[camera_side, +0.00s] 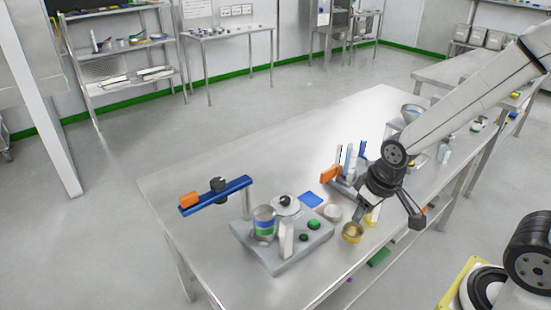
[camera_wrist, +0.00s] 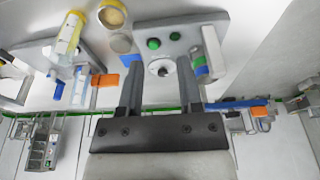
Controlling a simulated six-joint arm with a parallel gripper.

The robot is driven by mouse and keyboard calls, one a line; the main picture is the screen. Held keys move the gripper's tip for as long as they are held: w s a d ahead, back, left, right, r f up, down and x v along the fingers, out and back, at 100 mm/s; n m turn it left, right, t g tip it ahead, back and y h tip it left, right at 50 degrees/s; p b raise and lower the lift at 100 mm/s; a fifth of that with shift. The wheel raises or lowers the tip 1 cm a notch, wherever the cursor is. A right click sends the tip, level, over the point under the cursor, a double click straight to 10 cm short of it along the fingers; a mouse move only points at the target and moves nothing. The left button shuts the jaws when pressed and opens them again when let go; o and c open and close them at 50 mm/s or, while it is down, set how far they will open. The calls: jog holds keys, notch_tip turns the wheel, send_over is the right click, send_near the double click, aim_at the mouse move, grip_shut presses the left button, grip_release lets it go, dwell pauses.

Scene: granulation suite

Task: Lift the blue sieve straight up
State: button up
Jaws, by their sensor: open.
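A banded sieve stack (camera_side: 264,212) stands upright on a grey base plate (camera_side: 270,258), left of my gripper in the side view. The blue sieve (camera_side: 264,226) appears as a thin blue band above a green one. The wrist view, which is upside down, shows the blue band (camera_wrist: 202,71) just beyond my right-hand finger, partly hidden by it. My gripper (camera_side: 390,214) is apart from the stack, above the table's right part. Its two fingers (camera_wrist: 159,66) are spread with nothing gripped between them.
A blue beam (camera_side: 232,189) with an orange block (camera_side: 188,200) overhangs the stack's left. A gold bowl (camera_side: 352,233) stands between base and gripper. The table's back left is clear.

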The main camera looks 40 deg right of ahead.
jog(key=w+a+g, duration=0.1)
jog(key=w+a, duration=0.2)
jog(key=w, duration=0.9)
jog(key=g, duration=0.2)
send_over(271, 207)
jog(key=shift+f+m, duration=0.3)
jog(key=shift+f, duration=1.15)
jog(key=shift+s+f, duration=0.1)
jog(key=shift+f, duration=1.2)
jog(key=shift+f, duration=2.6)
